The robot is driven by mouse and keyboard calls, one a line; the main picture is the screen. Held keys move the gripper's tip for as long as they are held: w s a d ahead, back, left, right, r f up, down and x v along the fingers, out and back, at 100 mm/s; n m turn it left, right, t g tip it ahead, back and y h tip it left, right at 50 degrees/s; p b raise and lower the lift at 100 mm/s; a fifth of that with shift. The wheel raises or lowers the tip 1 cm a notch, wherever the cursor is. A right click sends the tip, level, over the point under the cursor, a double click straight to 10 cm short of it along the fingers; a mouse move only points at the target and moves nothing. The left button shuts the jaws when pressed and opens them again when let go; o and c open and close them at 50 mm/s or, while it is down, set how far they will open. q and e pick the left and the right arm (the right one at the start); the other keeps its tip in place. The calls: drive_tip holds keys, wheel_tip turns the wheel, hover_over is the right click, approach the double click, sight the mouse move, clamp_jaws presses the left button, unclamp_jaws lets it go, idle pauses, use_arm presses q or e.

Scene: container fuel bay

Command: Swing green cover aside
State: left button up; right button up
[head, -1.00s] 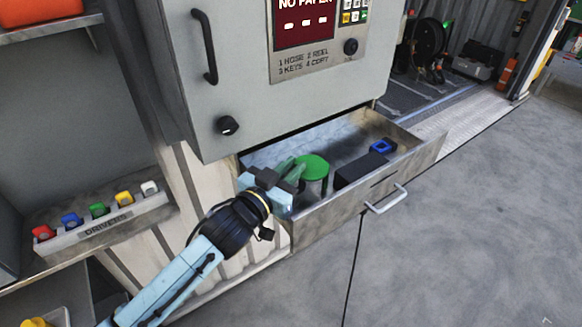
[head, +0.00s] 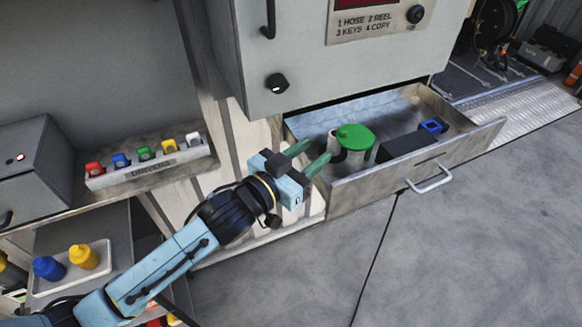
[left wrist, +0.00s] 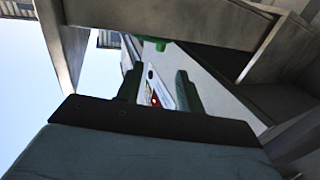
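The green cover (head: 355,137) is a flat round disc in the open drawer, on top of a short upright cylinder (head: 356,159). A pale upright piece (head: 335,140) shows at the cover's left edge. My left gripper (head: 307,156) is at the drawer's left side, left of the cover. Its two green fingers are spread apart and point toward the cover, with nothing visible between them. I cannot tell whether a fingertip touches anything. In the left wrist view the gripper (left wrist: 158,92) is also open, and a green piece (left wrist: 155,43) shows beyond it. My right gripper is not in view.
The drawer (head: 455,150) also holds a black box (head: 408,147) and a blue piece (head: 433,126). The grey cabinet (head: 300,60) overhangs the drawer's back. Open floor lies in front.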

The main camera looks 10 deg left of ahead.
use_arm(q)
drive_tip(key=shift+v, duration=2.65)
